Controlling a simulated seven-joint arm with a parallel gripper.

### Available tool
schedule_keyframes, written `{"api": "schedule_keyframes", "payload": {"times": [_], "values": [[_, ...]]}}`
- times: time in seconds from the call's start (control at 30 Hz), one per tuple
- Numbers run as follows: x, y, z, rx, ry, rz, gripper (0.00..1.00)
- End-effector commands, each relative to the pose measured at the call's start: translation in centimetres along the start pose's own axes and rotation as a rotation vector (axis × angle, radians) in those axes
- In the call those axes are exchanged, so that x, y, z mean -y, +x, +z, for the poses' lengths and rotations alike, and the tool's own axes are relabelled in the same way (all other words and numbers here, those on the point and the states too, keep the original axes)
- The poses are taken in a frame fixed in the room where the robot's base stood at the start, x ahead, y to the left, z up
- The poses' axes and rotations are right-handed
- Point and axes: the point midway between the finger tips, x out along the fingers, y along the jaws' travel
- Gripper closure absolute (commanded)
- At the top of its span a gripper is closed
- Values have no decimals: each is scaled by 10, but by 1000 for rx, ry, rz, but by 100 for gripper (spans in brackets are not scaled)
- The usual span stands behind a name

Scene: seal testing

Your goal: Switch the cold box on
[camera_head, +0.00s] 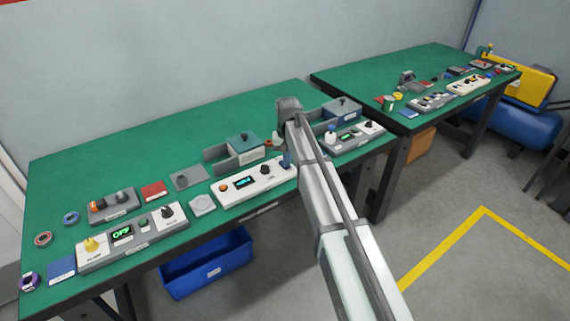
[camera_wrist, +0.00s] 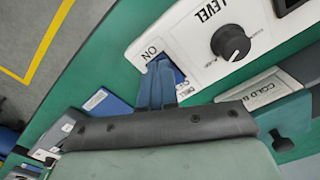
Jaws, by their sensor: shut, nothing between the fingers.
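In the wrist view, a white control panel (camera_wrist: 205,65) carries a black knob marked LEVEL (camera_wrist: 230,42) and a blue switch (camera_wrist: 178,74) beside the word ON. My gripper (camera_wrist: 164,64) is shut and empty. Its blue-grey fingertips are at the switch and partly hide it; I cannot tell whether they touch it. A grey strip (camera_wrist: 262,90) with a label starting "COLD B" lies beside the panel. In the head view, my gripper (camera_head: 287,161) is at the right end of the middle white panel (camera_head: 230,199), whose display (camera_head: 243,182) is lit.
A further panel (camera_head: 352,136) stands to the right of my arm. A blue bin (camera_head: 207,271) is under the table. A second green table (camera_head: 400,66) stands at the right.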

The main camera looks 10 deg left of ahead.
Motion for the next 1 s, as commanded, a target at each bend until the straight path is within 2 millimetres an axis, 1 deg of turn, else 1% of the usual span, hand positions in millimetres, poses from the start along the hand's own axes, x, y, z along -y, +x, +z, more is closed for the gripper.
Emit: {"api": "schedule_keyframes", "payload": {"times": [1.0], "values": [[0, -65, 0, -1, 0, 0, 100]]}}
